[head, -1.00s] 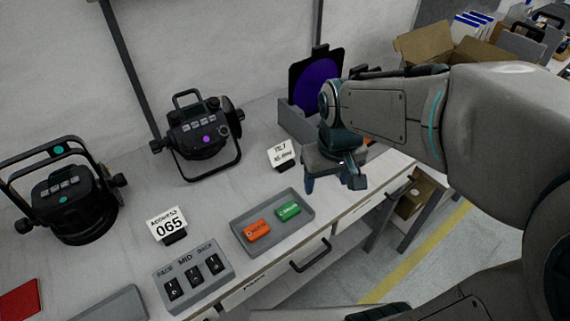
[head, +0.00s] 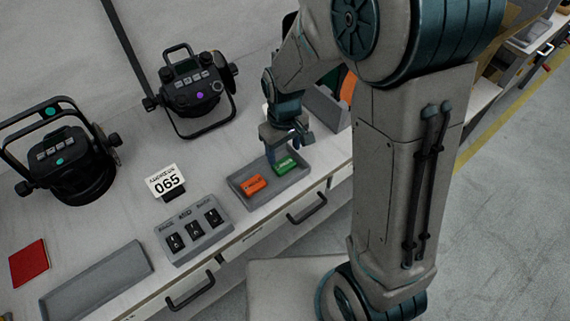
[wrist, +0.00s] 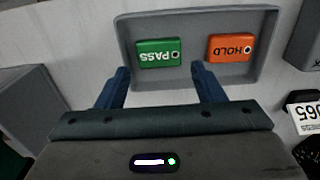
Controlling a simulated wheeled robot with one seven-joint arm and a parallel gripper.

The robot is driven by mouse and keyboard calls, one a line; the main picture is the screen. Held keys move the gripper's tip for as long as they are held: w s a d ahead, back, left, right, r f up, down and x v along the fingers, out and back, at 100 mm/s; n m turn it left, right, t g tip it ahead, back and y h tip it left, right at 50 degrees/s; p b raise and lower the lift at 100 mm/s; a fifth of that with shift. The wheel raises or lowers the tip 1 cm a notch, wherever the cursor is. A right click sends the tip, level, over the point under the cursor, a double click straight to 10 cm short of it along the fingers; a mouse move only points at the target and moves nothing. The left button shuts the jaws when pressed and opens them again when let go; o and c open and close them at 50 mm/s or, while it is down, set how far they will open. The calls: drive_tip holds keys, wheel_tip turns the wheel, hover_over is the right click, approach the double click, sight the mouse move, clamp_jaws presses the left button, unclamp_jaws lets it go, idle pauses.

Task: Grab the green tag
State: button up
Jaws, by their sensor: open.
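The green tag (head: 286,165), marked PASS, lies in the right part of a shallow grey tray (head: 238,189). It also shows in the wrist view (wrist: 159,53), with its dark hole to the right. An orange tag (head: 252,186), marked HOLD, lies beside it in the same tray, and it shows at the right in the wrist view (wrist: 231,48). My gripper (head: 284,160) is open and empty above the tray, close to the green tag.
A grey switch box (head: 194,236) stands left of the tray, and a card reading 065 (head: 166,182) stands behind it. Two black par cans (head: 198,92) (head: 66,165) stand at the back. A red piece (head: 29,263) and an empty grey tray (head: 97,283) lie at left.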

sight(284, 163)
drive_tip(key=shift+w+f, duration=0.15)
drive_tip(key=shift+f, duration=2.6)
drive_tip(key=shift+c, duration=0.3)
drive_tip(key=c, duration=0.6)
drive_tip(key=shift+o, duration=0.2)
drive_tip(key=shift+r, duration=0.15)
